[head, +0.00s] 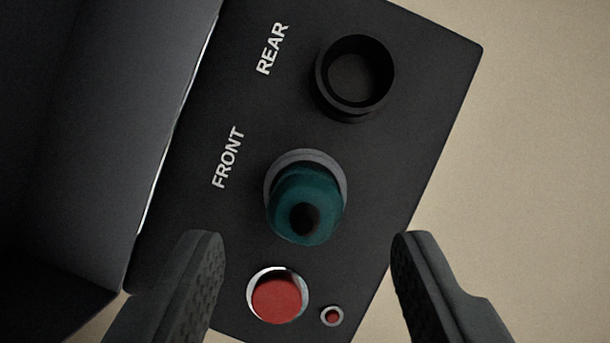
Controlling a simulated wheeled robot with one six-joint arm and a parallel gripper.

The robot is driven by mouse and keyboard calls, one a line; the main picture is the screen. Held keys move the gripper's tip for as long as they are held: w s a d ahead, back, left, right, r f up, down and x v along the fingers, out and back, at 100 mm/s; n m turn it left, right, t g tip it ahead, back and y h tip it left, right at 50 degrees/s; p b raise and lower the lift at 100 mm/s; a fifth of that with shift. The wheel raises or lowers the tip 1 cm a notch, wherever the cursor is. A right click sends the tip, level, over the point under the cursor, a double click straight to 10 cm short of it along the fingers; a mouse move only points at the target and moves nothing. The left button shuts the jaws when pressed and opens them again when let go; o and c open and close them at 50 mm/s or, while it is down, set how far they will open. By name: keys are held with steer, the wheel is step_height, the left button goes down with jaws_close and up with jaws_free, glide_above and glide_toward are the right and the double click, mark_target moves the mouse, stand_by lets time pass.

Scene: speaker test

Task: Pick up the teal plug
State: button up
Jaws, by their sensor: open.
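The teal plug (290,193) is a short teal cylinder with a dark round tip or hole at its near end. It sits in the grey ring of the socket (333,164) beside the label FRONT (228,157) on a black panel (420,100). My gripper (307,238) is open, with one dark finger at the lower left and the other at the lower right. The plug lies between and slightly above the fingertips in the picture. Neither finger appears to touch it.
An empty black socket (356,77) stands above, beside the label REAR (272,49). A red button (277,298) and a small red light (332,316) sit below the plug. A dark raised housing (110,110) borders the panel on the left. A beige surface (540,170) is clear on the right.

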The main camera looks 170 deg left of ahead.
mark_target(305, 220)
steer(key=shift+x, duration=2.35)
steer(key=c, duration=1.1)
